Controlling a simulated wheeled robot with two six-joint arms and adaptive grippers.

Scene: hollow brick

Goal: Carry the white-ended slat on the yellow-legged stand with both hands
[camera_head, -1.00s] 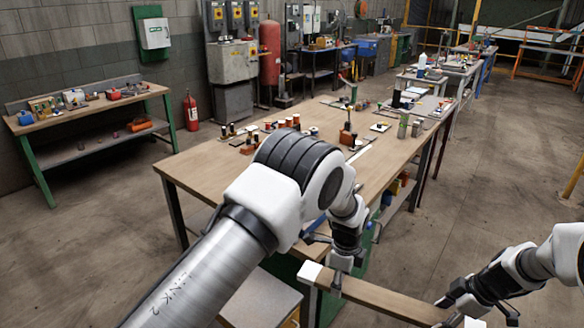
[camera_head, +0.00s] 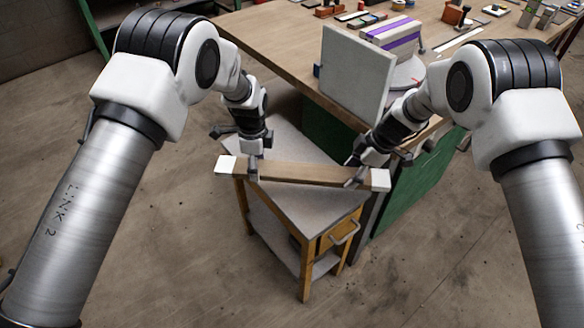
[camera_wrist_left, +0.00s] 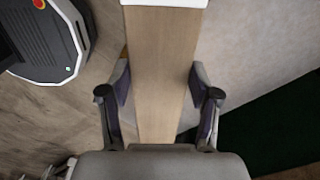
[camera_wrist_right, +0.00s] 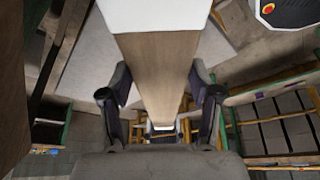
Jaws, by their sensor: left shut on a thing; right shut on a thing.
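The slat (camera_head: 302,173) is a wooden bar with white ends, lying across the picture in the head view. My left gripper (camera_head: 253,170) is shut on it near its left white end. My right gripper (camera_head: 357,178) is shut on it near its right white end. The yellow-legged stand (camera_head: 312,207) has a grey top and a lower shelf. The slat is over its top, and its left end reaches past the stand's edge. I cannot tell how large the gap under it is. Both wrist views show the slat's wood (camera_wrist_left: 163,75) (camera_wrist_right: 158,70) between the fingers.
A large wooden workbench (camera_head: 275,40) with a green side stands behind the stand. On it are an upright grey panel (camera_head: 340,75) and a purple-striped block (camera_head: 395,38), close to my right arm. Open floor (camera_head: 440,280) lies in front and to the left.

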